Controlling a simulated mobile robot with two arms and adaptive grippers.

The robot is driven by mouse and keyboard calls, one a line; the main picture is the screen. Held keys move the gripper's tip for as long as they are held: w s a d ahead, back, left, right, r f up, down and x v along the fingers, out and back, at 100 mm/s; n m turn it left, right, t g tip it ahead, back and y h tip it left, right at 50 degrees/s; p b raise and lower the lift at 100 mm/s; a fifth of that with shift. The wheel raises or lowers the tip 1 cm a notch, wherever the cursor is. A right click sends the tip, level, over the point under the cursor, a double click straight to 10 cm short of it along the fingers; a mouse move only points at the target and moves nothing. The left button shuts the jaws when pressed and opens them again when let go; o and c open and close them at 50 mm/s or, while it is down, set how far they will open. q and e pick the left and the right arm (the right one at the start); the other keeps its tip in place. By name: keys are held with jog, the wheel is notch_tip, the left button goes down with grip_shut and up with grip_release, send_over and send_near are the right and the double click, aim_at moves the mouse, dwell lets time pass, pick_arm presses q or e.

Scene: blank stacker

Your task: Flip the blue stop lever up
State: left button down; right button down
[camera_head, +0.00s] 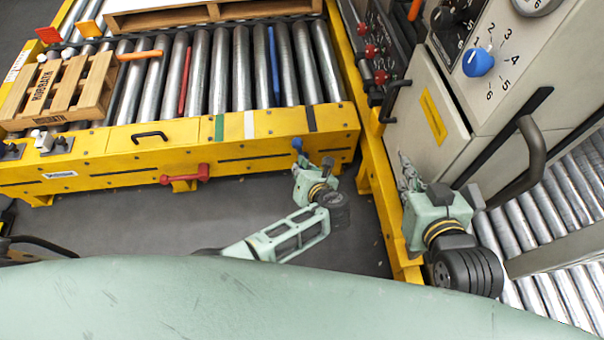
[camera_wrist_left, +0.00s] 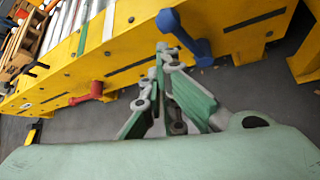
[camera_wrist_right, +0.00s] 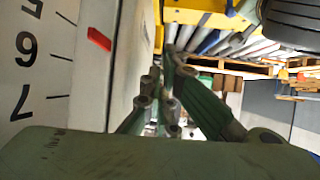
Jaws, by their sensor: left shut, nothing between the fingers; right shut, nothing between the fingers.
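The blue stop lever (camera_head: 297,144) is on the front face of the yellow conveyor frame, mostly hidden by my left gripper in the head view. In the left wrist view the lever (camera_wrist_left: 187,38) shows whole, slanting down to the right against the yellow face. My left gripper (camera_head: 301,163) is shut and empty, close in front of the lever. In the left wrist view its fingertips (camera_wrist_left: 164,50) are just below and left of the lever; I cannot tell whether they touch. My right gripper (camera_head: 404,162) is shut and empty beside the grey control cabinet; its fingertips also show in the right wrist view (camera_wrist_right: 170,55).
A red lever (camera_head: 185,174) is on the same yellow face, further left. A blue bar (camera_head: 273,66) and a red bar (camera_head: 184,80) lie between the rollers. A wooden pallet (camera_head: 98,84) rests at the left. The cabinet (camera_head: 440,110) and yellow rail (camera_head: 374,165) bound the right side.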

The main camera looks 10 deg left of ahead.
pick_arm(q)
jog(key=v, duration=0.3)
jog(key=shift+s+r, duration=0.1)
jog(key=shift+s, duration=0.15)
dwell(0.4)
